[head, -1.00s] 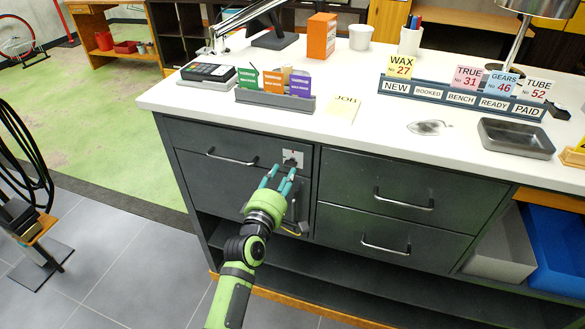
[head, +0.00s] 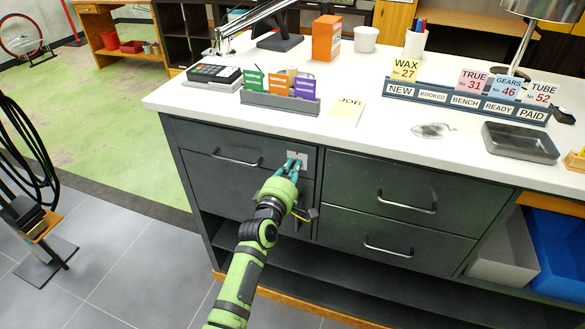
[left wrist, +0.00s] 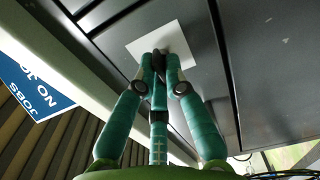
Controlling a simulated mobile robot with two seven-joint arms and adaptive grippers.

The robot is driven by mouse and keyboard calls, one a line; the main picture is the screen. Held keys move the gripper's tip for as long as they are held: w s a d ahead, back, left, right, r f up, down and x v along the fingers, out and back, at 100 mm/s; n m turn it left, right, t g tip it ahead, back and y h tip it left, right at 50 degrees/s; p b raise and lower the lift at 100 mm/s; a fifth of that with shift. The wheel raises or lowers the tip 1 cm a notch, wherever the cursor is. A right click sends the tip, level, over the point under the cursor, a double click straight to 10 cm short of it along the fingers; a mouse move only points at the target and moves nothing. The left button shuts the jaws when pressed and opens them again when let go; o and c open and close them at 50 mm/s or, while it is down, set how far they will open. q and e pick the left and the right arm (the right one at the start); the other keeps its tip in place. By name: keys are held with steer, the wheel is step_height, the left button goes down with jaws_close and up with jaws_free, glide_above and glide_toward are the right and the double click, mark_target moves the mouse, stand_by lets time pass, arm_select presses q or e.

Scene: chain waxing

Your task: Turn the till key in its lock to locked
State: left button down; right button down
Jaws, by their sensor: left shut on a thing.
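The lock's pale plate (head: 308,158) is on the front of the grey counter, at the right end of the upper left drawer. The plate also shows as a white square in the left wrist view (left wrist: 146,46). My left gripper (head: 294,163), with teal fingers, reaches up to the plate. In the left wrist view its fingertips (left wrist: 162,72) are closed around the dark till key (left wrist: 159,58) in front of the plate. The fingers hide most of the key, so its turn angle cannot be told. My right gripper is not in view.
The drawer handle (head: 237,161) lies left of the lock, and more handles (head: 406,203) are on the right-hand drawers. The white counter top (head: 375,125) overhangs above, holding a card terminal (head: 214,73), a card rack (head: 280,103) and a metal tray (head: 520,143).

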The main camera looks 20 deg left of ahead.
arm_select(q)
steer(key=shift+m, duration=0.4)
steer(key=shift+d+f+m+p, duration=0.1)
steer(key=shift+m+p, duration=0.75)
steer(key=shift+m, duration=3.35)
steer(key=shift+d+f+m+p, duration=0.1)
steer(key=shift+m+p, duration=0.7)
steer(key=shift+m, duration=3.7)
steer(key=c, duration=1.3)
jaws_free()
